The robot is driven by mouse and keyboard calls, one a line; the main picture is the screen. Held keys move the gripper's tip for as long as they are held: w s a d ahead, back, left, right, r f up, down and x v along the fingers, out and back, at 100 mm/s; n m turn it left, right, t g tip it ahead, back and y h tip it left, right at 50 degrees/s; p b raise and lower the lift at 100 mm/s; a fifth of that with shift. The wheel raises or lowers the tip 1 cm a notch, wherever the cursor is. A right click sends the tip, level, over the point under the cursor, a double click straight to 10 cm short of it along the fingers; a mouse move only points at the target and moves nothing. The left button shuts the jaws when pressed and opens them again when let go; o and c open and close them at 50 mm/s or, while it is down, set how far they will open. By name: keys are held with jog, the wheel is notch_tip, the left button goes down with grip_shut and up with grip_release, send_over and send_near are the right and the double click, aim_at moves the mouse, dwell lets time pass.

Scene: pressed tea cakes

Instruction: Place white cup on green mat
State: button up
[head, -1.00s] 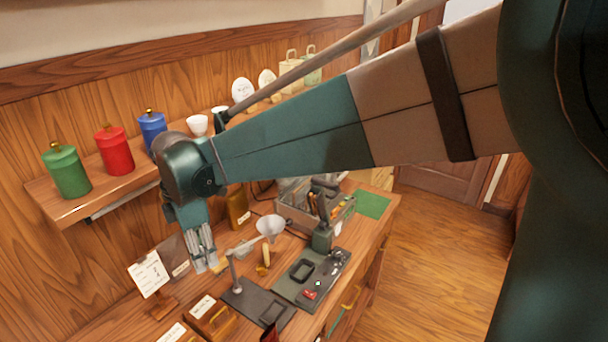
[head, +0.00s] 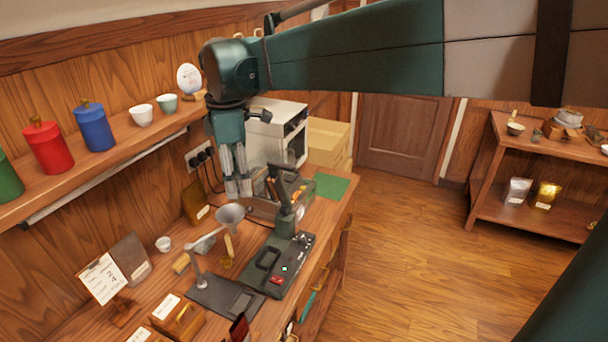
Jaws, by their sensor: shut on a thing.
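The green mat (head: 332,186) lies flat and bare at the far right end of the wooden counter. My gripper (head: 239,192) points down left of the mat, its fingertips appearing just above the metal funnel. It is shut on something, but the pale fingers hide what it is. A small white cup (head: 163,243) stands on the counter to the left, apart from my gripper. Another white cup (head: 141,116) stands on the wall shelf beside a pale green cup (head: 167,103).
The funnel (head: 230,215) and a dark press with a lever (head: 284,222) stand near my gripper. A grey tool box (head: 262,205) lies left of the mat. A white machine (head: 279,132) stands behind. Open floor lies to the right.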

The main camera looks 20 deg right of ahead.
jog(key=s+d+r+m+b, duration=0.15)
jog(key=d+r, duration=0.25)
jog(key=d, duration=0.4)
jog(key=s+d+r+m, duration=0.2)
jog(key=d+r+m, duration=0.1)
jog(key=d, duration=0.5)
jog(key=s+d+r+m+b, duration=0.1)
jog(key=s+d+r+m, duration=0.2)
jog(key=d, duration=0.4)
jog(key=w+d+f+p, duration=0.1)
jog(key=w+d+f, duration=0.25)
jog(key=w, duration=0.45)
jog(key=w+d+f+p, duration=0.2)
jog(key=w+d+f, duration=0.15)
jog(key=w, duration=0.45)
jog(key=w+d+f+p, duration=0.1)
jog(key=w+d+f, duration=0.2)
jog(key=w+f, duration=0.35)
jog(key=w+d+f+p, duration=0.2)
jog(key=w+d+f, duration=0.3)
jog(key=w+f, duration=0.3)
jog(key=w+d+f+p, duration=0.2)
jog(key=w+d+f, duration=0.4)
jog(key=f, duration=0.7)
jog(key=shift+w, duration=0.9)
jog(key=shift+f, duration=0.1)
jog(key=shift+f, duration=3.05)
